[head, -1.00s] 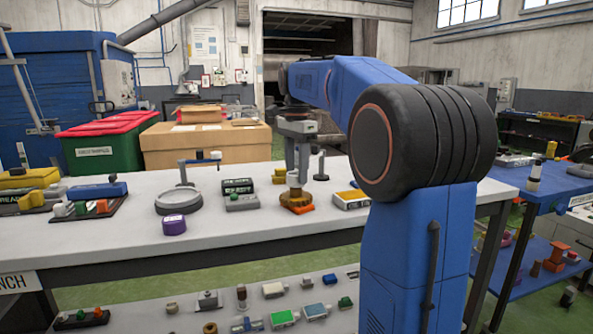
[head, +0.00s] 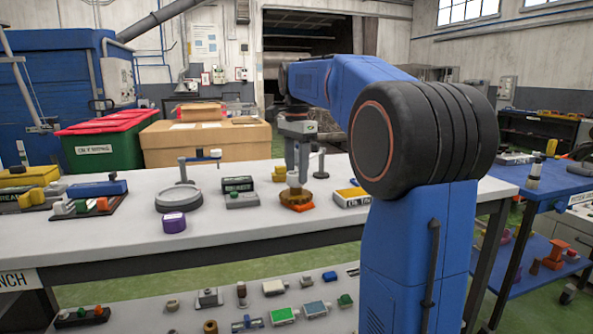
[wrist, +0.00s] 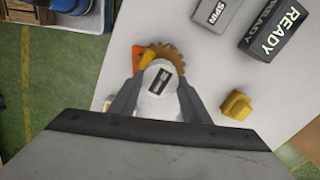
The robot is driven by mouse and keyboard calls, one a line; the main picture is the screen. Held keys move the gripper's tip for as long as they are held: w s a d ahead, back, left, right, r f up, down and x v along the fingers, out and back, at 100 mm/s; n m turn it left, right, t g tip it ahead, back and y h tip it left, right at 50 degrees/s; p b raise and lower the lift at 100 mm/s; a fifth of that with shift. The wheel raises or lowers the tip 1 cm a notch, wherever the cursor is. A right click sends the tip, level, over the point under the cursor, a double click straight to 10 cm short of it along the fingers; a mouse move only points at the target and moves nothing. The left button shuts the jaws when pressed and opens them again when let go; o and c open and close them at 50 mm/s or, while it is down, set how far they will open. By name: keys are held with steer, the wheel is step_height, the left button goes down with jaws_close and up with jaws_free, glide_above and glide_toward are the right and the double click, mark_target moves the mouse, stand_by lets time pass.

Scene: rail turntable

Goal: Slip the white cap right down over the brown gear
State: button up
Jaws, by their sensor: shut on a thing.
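The brown gear (head: 297,200) sits flat on the white bench top, with an orange piece (head: 303,208) showing under its front edge. In the wrist view my gripper (wrist: 156,88) is shut on the white cap (wrist: 161,93), which has a dark label on top. The toothed rim of the brown gear (wrist: 172,54) shows past the cap's far side. The cap hides the gear's centre, so I cannot tell how far down it sits.
A yellow block (wrist: 237,105) stands close to the gear. A grey SPIN box (wrist: 211,13) and a dark READY box (wrist: 274,30) lie beyond it. A white and yellow box (head: 351,197) is right of the gear, and a round grey stand (head: 179,200) is left.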

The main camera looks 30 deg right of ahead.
steer(key=shift+f, duration=1.5)
stand_by(3.2)
steer(key=o, duration=1.1)
steer(key=shift+r, duration=0.1)
step_height(320, 180, up, 17)
steer(key=s+a+f+n+t, duration=0.2)
steer(key=s+a+f+n, duration=0.75)
steer(key=s+f, duration=0.4)
steer(key=s+a+f+n+t, duration=0.1)
steer(key=s+a+f+n, duration=0.1)
steer(key=s+f, duration=0.3)
steer(key=s+a+f+n+t, duration=0.1)
steer(key=s+a+f+n, duration=0.1)
steer(key=s+f, duration=0.4)
steer(key=s+a+f+n, duration=0.2)
steer(key=s+f+n, duration=0.2)
steer(key=f, duration=0.8)
steer(key=shift+s+a+f+t, duration=0.1)
steer(key=shift+s+a+t, duration=0.1)
steer(key=shift+s, duration=0.25)
steer(key=shift+s+a+t, duration=0.1)
steer(key=shift+s+t, duration=0.1)
steer(key=shift+s, duration=0.2)
